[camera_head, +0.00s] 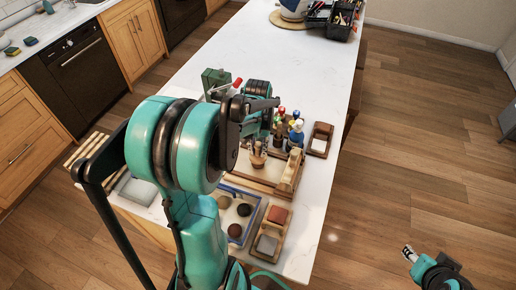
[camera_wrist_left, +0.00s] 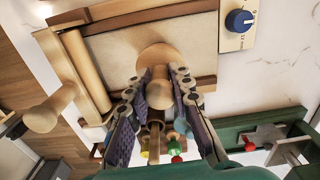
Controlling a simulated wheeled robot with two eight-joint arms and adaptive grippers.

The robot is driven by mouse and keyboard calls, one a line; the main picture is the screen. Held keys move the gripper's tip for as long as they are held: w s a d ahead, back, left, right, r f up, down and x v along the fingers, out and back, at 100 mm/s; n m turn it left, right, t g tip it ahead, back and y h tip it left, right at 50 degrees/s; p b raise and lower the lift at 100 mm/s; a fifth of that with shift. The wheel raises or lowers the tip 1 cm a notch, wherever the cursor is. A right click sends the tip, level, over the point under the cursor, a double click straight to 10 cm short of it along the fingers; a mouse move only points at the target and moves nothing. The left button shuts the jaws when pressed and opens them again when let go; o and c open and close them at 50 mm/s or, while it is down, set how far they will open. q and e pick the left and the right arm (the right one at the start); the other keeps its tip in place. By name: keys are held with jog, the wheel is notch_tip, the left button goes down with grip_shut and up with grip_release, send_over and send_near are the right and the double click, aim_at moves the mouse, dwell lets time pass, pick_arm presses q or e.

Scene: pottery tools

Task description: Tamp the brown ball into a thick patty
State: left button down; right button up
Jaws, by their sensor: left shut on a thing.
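A blue-edged tray (camera_head: 258,206) in the head view holds several small balls. One dark brown ball (camera_head: 235,230) sits at its near side, with another dark ball (camera_head: 244,209) behind it and a paler one (camera_head: 223,202) to the left. I cannot tell for sure which is the brown one. My left gripper (camera_wrist_left: 165,105) is shut on a wooden tamper with a rounded knob and a flat disc (camera_wrist_left: 157,53). In the head view, my left arm hides much of this gripper. My right gripper (camera_head: 408,253) is at the lower right, away from the table; its jaws are too small to judge.
A canvas-covered board (camera_wrist_left: 112,62) with a wooden frame lies below the left gripper, beside a blue knob (camera_wrist_left: 239,20).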

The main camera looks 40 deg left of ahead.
pick_arm(q)
jog(key=shift+f, duration=0.2)
jog(key=shift+f+b, duration=0.35)
jog(key=shift+b, duration=0.05)
jog(key=shift+f+b, duration=0.35)
jog(key=shift+f, duration=0.05)
jog(key=shift+r+p, duration=0.65)
jog(key=shift+r, duration=0.25)
jog(key=shift+f+b, duration=0.8)
jog(key=shift+f, duration=0.2)
jog(key=shift+r, duration=0.15)
jog(key=shift+r+p, duration=0.75)
jog(key=shift+r, duration=0.1)
